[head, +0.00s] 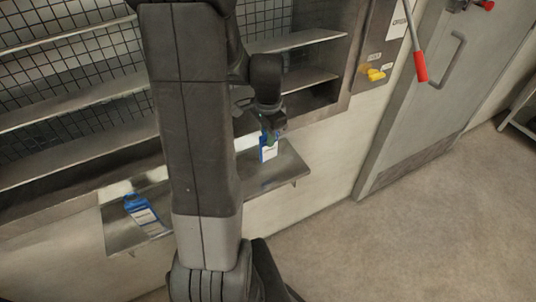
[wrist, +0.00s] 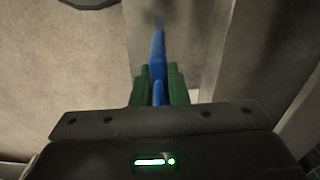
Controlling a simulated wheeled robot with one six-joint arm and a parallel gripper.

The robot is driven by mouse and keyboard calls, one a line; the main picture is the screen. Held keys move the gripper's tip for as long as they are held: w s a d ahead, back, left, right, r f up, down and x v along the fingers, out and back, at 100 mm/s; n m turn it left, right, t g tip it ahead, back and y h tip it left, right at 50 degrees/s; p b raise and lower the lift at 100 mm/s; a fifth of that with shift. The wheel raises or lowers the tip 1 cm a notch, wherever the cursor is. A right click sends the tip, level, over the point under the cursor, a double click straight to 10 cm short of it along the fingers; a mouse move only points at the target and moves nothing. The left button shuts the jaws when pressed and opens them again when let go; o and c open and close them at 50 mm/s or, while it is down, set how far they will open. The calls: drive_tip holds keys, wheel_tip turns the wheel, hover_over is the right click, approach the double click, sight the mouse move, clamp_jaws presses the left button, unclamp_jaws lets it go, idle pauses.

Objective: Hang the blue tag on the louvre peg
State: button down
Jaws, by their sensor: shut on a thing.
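A blue tag with a white label (head: 268,153) is in my gripper (head: 271,137), just above the right part of a metal shelf. In the wrist view the blue tag (wrist: 158,50) shows edge-on between the green fingers of my gripper (wrist: 159,85), which are shut on it. A second blue tag with a white label (head: 145,215) lies on the left part of the shelf. Louvre slats (head: 300,40) run across the wall behind my arm. I cannot make out the peg; my arm hides part of the slats.
The metal shelf (head: 285,165) juts from the wall below the louvre. To the right are a yellow knob (head: 373,74), a red-handled lever (head: 420,66) and a grey door (head: 425,110) with a handle.

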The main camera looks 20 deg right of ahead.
sight(268, 149)
drive_tip(key=shift+f, duration=2.85)
drive_tip(key=shift+f, duration=0.1)
drive_tip(key=shift+f, duration=0.15)
drive_tip(key=c, duration=1.4)
unclamp_jaws()
drive_tip(key=shift+r, duration=0.2)
drive_tip(key=r, duration=1.3)
drive_tip(key=shift+s+a+r+b, duration=0.2)
drive_tip(key=shift+s+r+b, duration=0.1)
drive_tip(key=shift+f, duration=0.1)
